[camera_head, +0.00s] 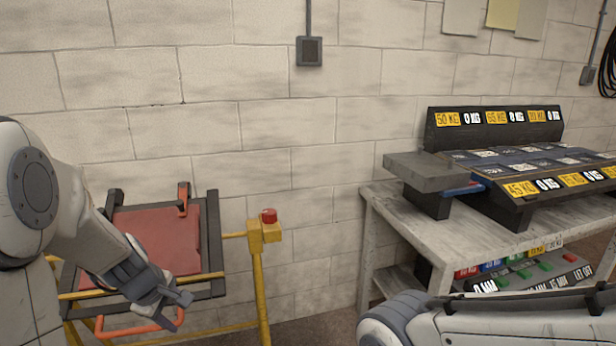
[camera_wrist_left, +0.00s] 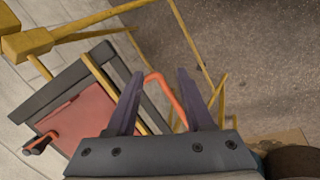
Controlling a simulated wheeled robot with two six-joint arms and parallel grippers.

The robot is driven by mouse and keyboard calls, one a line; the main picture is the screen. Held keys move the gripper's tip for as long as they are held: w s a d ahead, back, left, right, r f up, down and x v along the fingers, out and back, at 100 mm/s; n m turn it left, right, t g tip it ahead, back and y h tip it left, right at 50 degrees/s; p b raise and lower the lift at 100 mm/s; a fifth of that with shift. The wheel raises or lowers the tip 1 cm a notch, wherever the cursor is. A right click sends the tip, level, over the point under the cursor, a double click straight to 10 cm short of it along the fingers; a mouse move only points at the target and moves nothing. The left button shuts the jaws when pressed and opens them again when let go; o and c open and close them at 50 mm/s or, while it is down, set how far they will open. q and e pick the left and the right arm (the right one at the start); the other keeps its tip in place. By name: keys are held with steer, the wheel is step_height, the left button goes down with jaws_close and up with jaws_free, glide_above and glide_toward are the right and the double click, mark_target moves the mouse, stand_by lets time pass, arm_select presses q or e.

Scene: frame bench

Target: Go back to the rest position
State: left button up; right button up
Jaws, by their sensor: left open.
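My left gripper (camera_head: 182,298) is open in front of the lower edge of a red panel (camera_head: 150,232) in a dark frame (camera_head: 215,235). An orange bar handle (camera_head: 135,329) shows just below the gripper. In the left wrist view, the handle (camera_wrist_left: 158,82) appears between the two spread fingers of the left gripper (camera_wrist_left: 160,85), which are not closed on it. I cannot tell how far the handle lies from the fingertips. My right arm crosses the lower right of the head view, and its gripper is out of the picture.
A yellow stand (camera_head: 258,290) carries the frame and has a red button (camera_head: 269,216) at its right. A grey workbench (camera_head: 450,230) with labelled racks (camera_head: 495,128) stands at the right. A block wall (camera_head: 250,80) is close behind. Floor shows between stand and bench.

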arm_select(q)
steer(key=s+d+r+m+g+h, duration=0.1)
steer(key=s+d+m, duration=0.1)
steer(key=d+m, duration=0.35)
steer(key=s+d+r+m+h, duration=0.1)
steer(key=s+d+m, duration=0.1)
steer(key=d, duration=0.6)
steer(key=s+d+r+m+g+y, duration=0.1)
steer(key=s+d+m+g, duration=0.1)
steer(key=s+d+m, duration=0.55)
steer(key=s+d+r+m+g, duration=0.15)
steer(key=s+d+m, duration=0.35)
steer(key=s+m, duration=0.6)
step_height(320, 180, up, 12)
steer(key=s+n+p, duration=0.1)
steer(key=n+p, duration=0.1)
steer(key=p, duration=1)
steer(key=shift+f, duration=0.25)
steer(key=shift+s, duration=0.1)
